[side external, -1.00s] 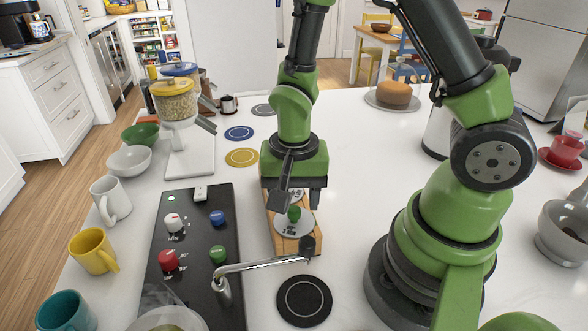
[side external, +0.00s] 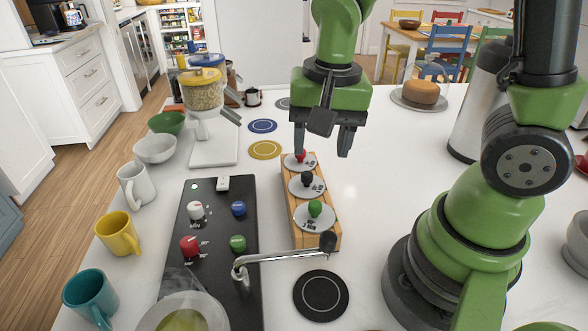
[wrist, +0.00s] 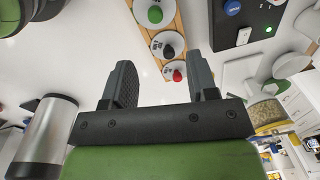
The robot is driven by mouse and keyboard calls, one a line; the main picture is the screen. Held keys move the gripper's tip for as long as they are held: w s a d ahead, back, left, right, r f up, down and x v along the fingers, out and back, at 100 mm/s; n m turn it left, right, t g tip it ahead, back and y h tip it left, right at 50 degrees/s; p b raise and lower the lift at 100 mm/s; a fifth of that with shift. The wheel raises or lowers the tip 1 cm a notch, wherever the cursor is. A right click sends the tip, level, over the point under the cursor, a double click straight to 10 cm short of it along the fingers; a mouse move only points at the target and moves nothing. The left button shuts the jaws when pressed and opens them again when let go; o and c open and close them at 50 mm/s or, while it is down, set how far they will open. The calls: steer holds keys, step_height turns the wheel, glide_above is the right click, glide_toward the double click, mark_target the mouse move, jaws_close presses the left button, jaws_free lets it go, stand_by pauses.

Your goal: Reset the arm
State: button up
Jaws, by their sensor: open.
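My gripper (side external: 322,150) is open and empty. In the side external view it hangs above the counter, just over and to the right of the far end of a wooden block (side external: 290,208). The block carries three round discs with knobs: red (side external: 300,156), black (side external: 307,178) and green (side external: 315,208). In the wrist view my gripper (wrist: 160,88) shows two dark fingers spread wide with nothing between them. The green knob (wrist: 155,14), black knob (wrist: 168,52) and red knob (wrist: 177,75) show beyond the fingers.
A black control panel (side external: 215,275) with coloured knobs and a metal lever (side external: 285,256) lies left of the block. Yellow (side external: 119,234), teal (side external: 92,297) and white (side external: 135,186) mugs line the left edge. A metal canister (side external: 470,125) stands right. The counter between is clear.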

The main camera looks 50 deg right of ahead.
steer(key=s+r+n+t+y, duration=0.1)
steer(key=s+r+n+t, duration=0.5)
steer(key=r, duration=0.6)
steer(key=shift+s+r+n+y, duration=0.15)
steer(key=shift+s+n+y, duration=0.2)
steer(key=shift+s, duration=0.5)
